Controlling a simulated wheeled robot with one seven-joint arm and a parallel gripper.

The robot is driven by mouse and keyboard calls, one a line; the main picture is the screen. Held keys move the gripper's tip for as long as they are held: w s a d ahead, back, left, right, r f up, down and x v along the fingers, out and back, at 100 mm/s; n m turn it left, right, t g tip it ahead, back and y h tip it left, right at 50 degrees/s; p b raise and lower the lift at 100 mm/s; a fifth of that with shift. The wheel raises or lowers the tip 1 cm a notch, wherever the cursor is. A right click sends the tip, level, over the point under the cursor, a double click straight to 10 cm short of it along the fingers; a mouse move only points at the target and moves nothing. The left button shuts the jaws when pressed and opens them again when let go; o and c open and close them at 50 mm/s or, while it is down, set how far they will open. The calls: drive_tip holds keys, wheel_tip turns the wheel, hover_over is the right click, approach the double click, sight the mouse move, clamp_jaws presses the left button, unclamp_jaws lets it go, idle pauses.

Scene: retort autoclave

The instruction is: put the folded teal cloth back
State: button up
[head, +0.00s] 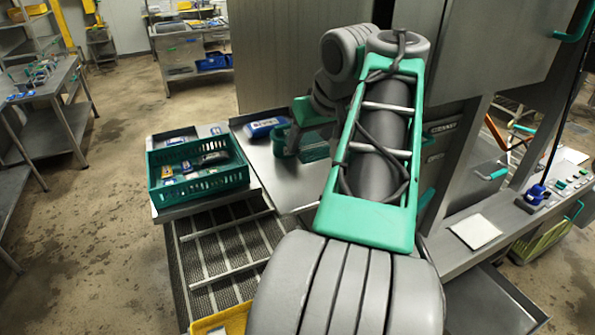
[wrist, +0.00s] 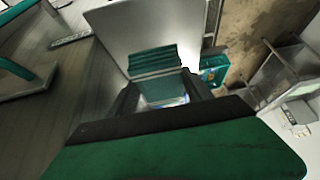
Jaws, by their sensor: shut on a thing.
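The folded teal cloth (wrist: 155,61) shows in the wrist view as a layered, ridged bundle at the far end of my fingers. My gripper (wrist: 162,90) is shut on it, with one dark finger on each side. A pale and blue patch shows between the fingers below the cloth; I cannot tell what it is. The cloth is over or near a bare metal surface (wrist: 138,25); I cannot tell whether it touches. In the head view my arm hides much of the gripper, and the cloth is hard to tell from the green parts there.
A teal crate (head: 201,184) with several packets stands left of my arm. A slatted conveyor (head: 225,252) runs in front. A white card (head: 475,232) lies on the right-hand ledge.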

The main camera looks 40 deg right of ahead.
sight(306, 179)
wheel_tip(306, 179, down, 9)
drive_tip(key=shift+s+d+r+b, duration=0.1)
drive_tip(key=shift+s+r+b, duration=0.05)
drive_tip(key=shift+b, duration=0.35)
drive_tip(key=o, duration=1.2)
drive_tip(key=shift+r, duration=0.15)
drive_tip(key=shift+s+r, duration=0.1)
drive_tip(key=shift+r, duration=0.15)
drive_tip(key=p+v, duration=0.2)
drive_tip(key=v, duration=0.9)
drive_tip(key=shift+p, duration=0.4)
drive_tip(key=shift+s+r, duration=0.15)
drive_tip(key=shift+r, duration=0.05)
